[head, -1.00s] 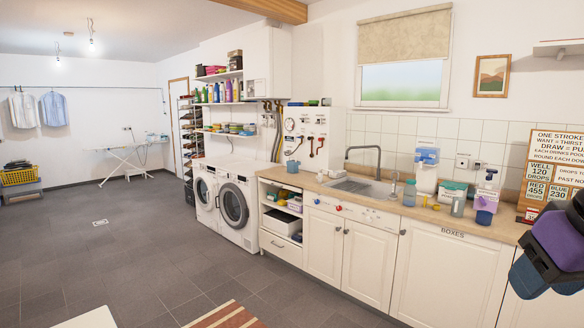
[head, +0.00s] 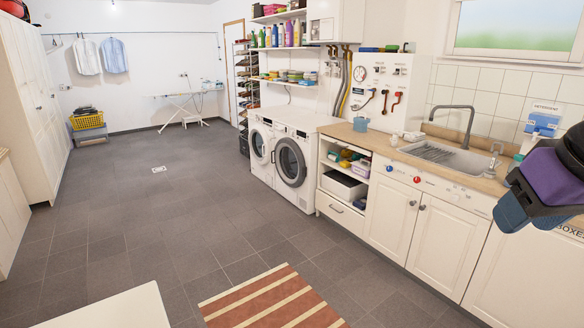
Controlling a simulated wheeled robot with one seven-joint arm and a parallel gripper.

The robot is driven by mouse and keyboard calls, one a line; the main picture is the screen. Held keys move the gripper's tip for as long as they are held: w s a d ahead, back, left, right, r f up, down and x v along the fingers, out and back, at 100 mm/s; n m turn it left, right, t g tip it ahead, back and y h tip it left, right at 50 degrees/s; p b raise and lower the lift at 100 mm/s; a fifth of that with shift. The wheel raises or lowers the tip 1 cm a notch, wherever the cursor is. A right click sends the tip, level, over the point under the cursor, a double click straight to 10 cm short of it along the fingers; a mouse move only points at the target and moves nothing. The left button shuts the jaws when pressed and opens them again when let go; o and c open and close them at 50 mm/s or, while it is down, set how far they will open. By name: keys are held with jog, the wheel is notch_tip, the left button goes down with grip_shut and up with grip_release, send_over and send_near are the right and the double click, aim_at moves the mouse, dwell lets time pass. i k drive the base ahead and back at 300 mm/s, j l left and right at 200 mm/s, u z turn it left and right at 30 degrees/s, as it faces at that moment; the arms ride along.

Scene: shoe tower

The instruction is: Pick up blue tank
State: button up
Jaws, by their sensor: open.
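My gripper (head: 524,200) hangs in the air at the right edge, in front of the counter by the sink. It is open, with nothing seen in it, though part of it is cut off by the picture's edge. I cannot tell which of these is the blue tank. My gripper touches neither.
The counter (head: 402,157) with its sink (head: 455,158) runs along the right. A washer (head: 261,143) and dryer (head: 291,162) stand left of it. A striped rug (head: 272,299) and a white surface (head: 115,310) are in the foreground. The grey tiled floor between is clear.

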aim_at(360, 123)
jog(key=i+j, duration=0.1)
jog(key=i, duration=4)
jog(key=i+j+z, duration=0.1)
jog(key=i+z, duration=0.15)
jog(key=i, duration=0.25)
jog(key=i+j+z, duration=0.25)
jog(key=i, duration=0.25)
jog(key=i+j+z, duration=0.25)
jog(key=i, duration=0.2)
